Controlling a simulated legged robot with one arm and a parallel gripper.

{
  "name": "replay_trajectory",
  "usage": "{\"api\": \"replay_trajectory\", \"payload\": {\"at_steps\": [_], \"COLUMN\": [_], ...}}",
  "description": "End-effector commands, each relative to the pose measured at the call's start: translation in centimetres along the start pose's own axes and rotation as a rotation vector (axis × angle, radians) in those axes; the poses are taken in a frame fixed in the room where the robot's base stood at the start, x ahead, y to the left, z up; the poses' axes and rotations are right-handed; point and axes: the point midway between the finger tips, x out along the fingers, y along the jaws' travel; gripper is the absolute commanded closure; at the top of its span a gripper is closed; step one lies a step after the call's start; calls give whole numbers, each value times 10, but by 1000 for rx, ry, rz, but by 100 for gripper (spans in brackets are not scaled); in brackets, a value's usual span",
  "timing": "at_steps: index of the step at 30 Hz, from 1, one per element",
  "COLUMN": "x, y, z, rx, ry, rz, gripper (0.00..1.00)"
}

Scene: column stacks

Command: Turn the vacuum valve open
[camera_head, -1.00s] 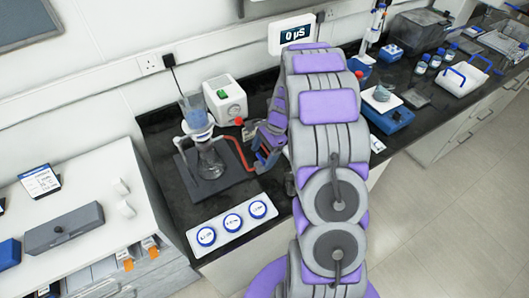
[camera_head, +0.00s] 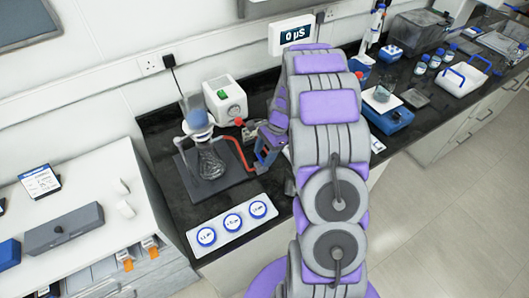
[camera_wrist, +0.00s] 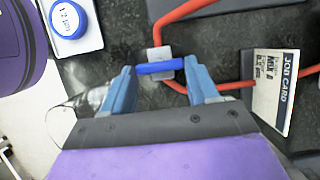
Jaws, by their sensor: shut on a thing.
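The vacuum valve has a pale grey body (camera_wrist: 155,52) with a blue handle (camera_wrist: 160,67), seen in the wrist view. The handle lies nearly level across the picture, with red tubing (camera_wrist: 180,12) joined at the body. My gripper (camera_wrist: 160,72) is shut on the blue handle, one blue-grey finger at each end of it. In the head view, my gripper (camera_head: 264,152) is at the bench right of the glass flask (camera_head: 210,160), partly hidden by my arm. A funnel with blue liquid (camera_head: 199,121) sits above the flask. The valve is too small to make out there.
A white pump box (camera_head: 224,98) stands behind the flask. A job card (camera_wrist: 272,88) lies by the red tubing. A display (camera_head: 291,35) on the wall reads 0 µS.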

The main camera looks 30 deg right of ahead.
Motion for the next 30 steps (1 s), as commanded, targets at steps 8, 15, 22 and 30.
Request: {"api": "replay_trajectory", "payload": {"at_steps": [8,15,22,30], "x": [0,-1,0,2], "y": [-2,-4,-6,-6], "z": [6,7,9,10], "rx": [-70,-233,-434,-671], "ry": [-6,-3,-4,-6], "rz": [30,94,180,279], "gripper": [71,71,71,71]}}
